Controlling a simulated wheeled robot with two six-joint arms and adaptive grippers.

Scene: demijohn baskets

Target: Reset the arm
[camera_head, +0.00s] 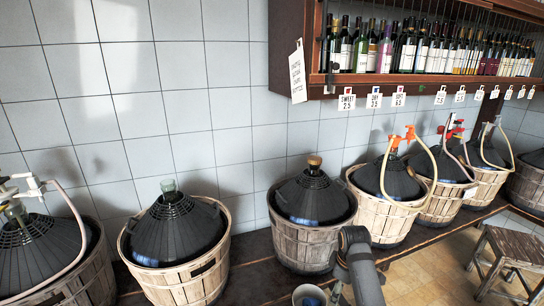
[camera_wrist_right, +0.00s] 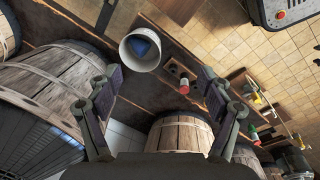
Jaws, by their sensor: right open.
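My right arm (camera_head: 362,270) comes up from the bottom of the head view, in front of the bench and right of the cork-topped demijohn basket. Its gripper (camera_wrist_right: 160,80) shows in the right wrist view with its two fingers wide apart and nothing between them. A white bucket (camera_wrist_right: 127,61) with something blue inside lies beyond the fingertips; the bucket also shows at the bottom edge of the head view (camera_head: 297,293). My left gripper is in neither view.
Wicker-and-slat baskets with dark demijohns (camera_head: 175,235) line the dark bench (camera_head: 250,262) along the tiled wall. A cork-topped demijohn (camera_head: 315,200) stands mid-row. A bottle shelf (camera_head: 325,80) hangs above. A wooden stool (camera_head: 512,243) stands at right on tiled floor.

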